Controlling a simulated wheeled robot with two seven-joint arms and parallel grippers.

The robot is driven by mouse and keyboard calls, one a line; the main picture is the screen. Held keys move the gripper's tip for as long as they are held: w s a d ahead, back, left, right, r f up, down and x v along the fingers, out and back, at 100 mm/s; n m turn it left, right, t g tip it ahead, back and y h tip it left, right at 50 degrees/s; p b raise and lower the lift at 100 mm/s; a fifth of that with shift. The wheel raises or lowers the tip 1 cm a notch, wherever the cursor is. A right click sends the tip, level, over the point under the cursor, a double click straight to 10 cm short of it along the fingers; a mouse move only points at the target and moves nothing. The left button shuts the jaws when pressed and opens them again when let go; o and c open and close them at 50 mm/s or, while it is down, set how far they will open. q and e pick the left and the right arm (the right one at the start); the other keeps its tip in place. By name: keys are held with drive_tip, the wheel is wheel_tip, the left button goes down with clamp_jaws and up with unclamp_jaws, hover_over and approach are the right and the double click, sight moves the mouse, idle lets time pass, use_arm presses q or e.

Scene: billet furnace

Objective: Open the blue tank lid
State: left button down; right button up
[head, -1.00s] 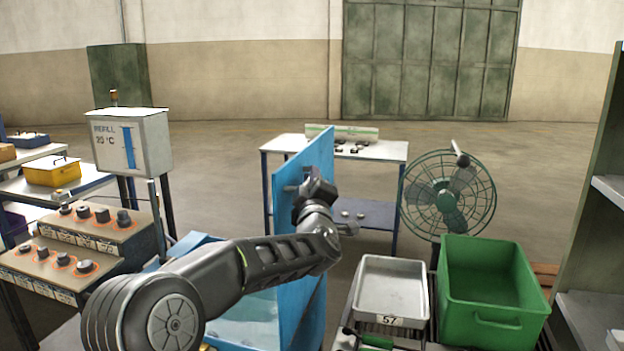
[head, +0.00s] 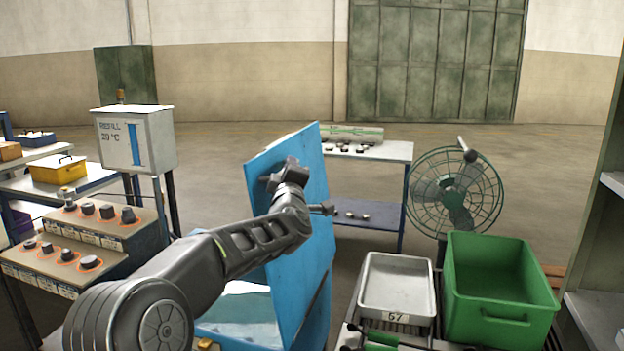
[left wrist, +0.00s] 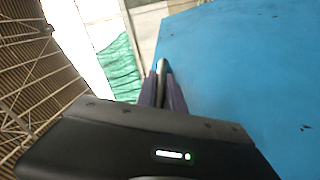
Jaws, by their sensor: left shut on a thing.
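The blue tank lid (head: 318,180) is raised and stands steeply above the blue tank (head: 305,318), with its broad inner or outer face towards me; I cannot tell which. The tank is open below it, and pale liquid (head: 240,308) shows inside. My left gripper (head: 272,180) is at the lid's upper left part. In the left wrist view, the fingers (left wrist: 163,88) are shut on a thin grey bar, the lid handle (left wrist: 162,68), beside the lid's blue face (left wrist: 240,70). My right gripper is not in view.
A control desk with black knobs (head: 88,208) and a white refill box (head: 135,140) stand at the left. A grey tray (head: 397,285), a green crate (head: 503,325) and a fan (head: 457,190) are at the right. A table (head: 400,151) stands behind the lid.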

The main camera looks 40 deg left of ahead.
sight(262, 184)
use_arm(q)
drive_tip(key=a, duration=0.2)
drive_tip(key=s+a+n+b, duration=0.1)
drive_tip(key=a, duration=0.1)
drive_tip(key=s+a+f+n, duration=0.1)
drive_tip(key=a, duration=0.1)
drive_tip(key=shift+s+a+g+b, duration=0.1)
drive_tip(key=shift+a+g+b, duration=0.2)
drive_tip(key=shift+g, duration=0.1)
drive_tip(key=c, duration=1.5)
unclamp_jaws()
drive_tip(key=shift+d, duration=0.1)
drive_tip(key=shift+o, duration=0.2)
drive_tip(key=b+v, duration=0.2)
drive_tip(key=v, duration=0.4)
drive_tip(key=shift+s+d, duration=0.2)
drive_tip(key=shift+s, duration=0.1)
drive_tip(key=shift+s+d, duration=0.35)
drive_tip(key=shift+s, duration=0.05)
drive_tip(key=shift+s+d+f, duration=0.1)
